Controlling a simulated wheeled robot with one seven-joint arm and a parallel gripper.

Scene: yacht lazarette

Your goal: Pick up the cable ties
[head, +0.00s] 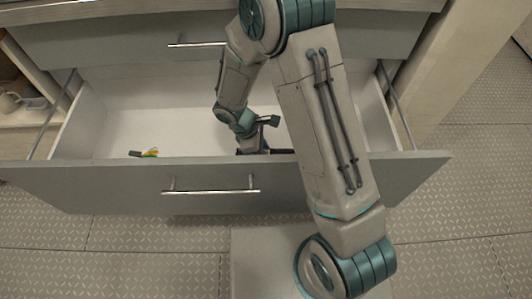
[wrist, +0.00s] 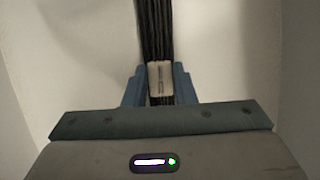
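The cable ties (wrist: 154,30) are a bundle of thin black strips with a pale band (wrist: 160,78) around them, seen in the wrist view. My gripper (wrist: 160,88) has its two blue fingers on either side of the bundle at the band, with no clear gap to it, so it looks shut on the cable ties. In the head view my gripper (head: 252,148) reaches down inside the open drawer, close behind its front panel. There the arm and the panel hide most of the bundle. I cannot tell whether the bundle rests on the drawer floor.
The open drawer (head: 110,180) has pale inner walls and a metal handle (head: 211,191). A small yellow, green and dark item (head: 149,153) lies at its left front. The drawer floor between is bare. Shelves with a mug (head: 10,102) stand at the far left.

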